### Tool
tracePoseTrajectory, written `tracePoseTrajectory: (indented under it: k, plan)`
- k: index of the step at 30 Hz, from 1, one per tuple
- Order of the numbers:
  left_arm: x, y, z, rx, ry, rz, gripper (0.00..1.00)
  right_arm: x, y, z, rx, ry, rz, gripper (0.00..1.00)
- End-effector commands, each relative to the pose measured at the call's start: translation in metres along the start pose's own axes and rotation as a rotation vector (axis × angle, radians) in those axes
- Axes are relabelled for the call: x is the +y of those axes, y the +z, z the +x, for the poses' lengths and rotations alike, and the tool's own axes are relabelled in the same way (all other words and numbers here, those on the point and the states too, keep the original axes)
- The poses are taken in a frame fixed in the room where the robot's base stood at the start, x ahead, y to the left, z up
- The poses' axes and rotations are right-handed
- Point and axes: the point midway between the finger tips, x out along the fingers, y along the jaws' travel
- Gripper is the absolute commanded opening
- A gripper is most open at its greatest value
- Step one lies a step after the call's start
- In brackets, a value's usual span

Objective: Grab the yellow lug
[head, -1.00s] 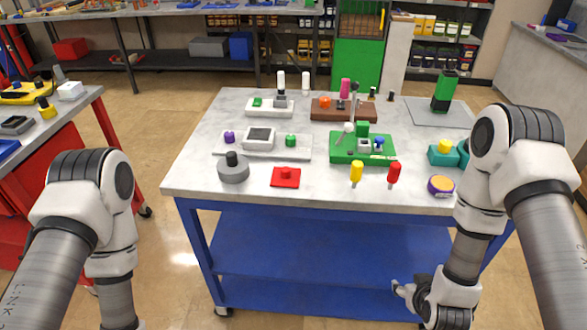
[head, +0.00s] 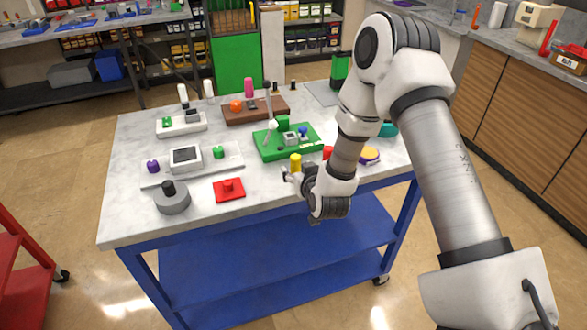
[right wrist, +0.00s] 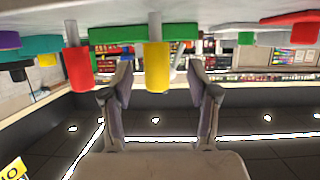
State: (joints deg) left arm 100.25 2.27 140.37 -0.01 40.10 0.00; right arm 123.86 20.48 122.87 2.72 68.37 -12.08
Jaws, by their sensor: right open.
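The yellow lug (head: 296,163) stands upright near the front edge of the table, its thin pale stem downward. My right gripper (head: 291,177) is at the lug, at the table's front edge. In the right wrist view, where the table is at the top, the yellow lug (right wrist: 158,68) shows between my two spread fingers, with a gap on each side. The gripper is open and holds nothing. A red lug (head: 327,152) stands to the right, partly hidden by my arm; it also shows in the right wrist view (right wrist: 77,70). My left gripper is out of view.
A green fixture (head: 270,151) lies behind the lugs. A red block (head: 229,190) and a grey round part (head: 172,198) sit to the left. A purple and yellow round part (head: 370,154) is to the right. The front left table corner is bare.

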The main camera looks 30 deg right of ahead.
Motion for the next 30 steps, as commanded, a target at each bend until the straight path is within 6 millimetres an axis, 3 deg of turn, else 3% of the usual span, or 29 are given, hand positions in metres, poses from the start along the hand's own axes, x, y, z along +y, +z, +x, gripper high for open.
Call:
tracePoseTrajectory:
  k: [3, 6, 13, 14, 18, 19, 30]
  plan:
    - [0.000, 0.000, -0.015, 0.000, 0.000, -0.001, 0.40, 0.005, -0.004, 0.020, 0.000, 0.001, -0.002, 0.60]
    - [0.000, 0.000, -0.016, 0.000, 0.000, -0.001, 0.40, 0.004, -0.002, 0.036, -0.001, 0.000, -0.001, 0.60]
    - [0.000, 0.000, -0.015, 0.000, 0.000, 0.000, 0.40, 0.004, 0.000, 0.041, -0.001, 0.000, -0.001, 0.60]
    - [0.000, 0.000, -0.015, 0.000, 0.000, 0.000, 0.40, 0.004, 0.000, 0.041, -0.001, 0.000, -0.001, 0.56]
    - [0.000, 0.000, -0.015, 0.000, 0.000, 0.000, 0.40, 0.004, 0.000, 0.041, -0.001, -0.001, -0.001, 0.06]
    - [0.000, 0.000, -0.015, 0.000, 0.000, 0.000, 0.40, 0.004, 0.000, 0.041, -0.001, -0.001, -0.001, 0.00]
    - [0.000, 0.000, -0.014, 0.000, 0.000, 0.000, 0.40, 0.004, -0.001, 0.040, -0.001, 0.000, 0.000, 0.00]
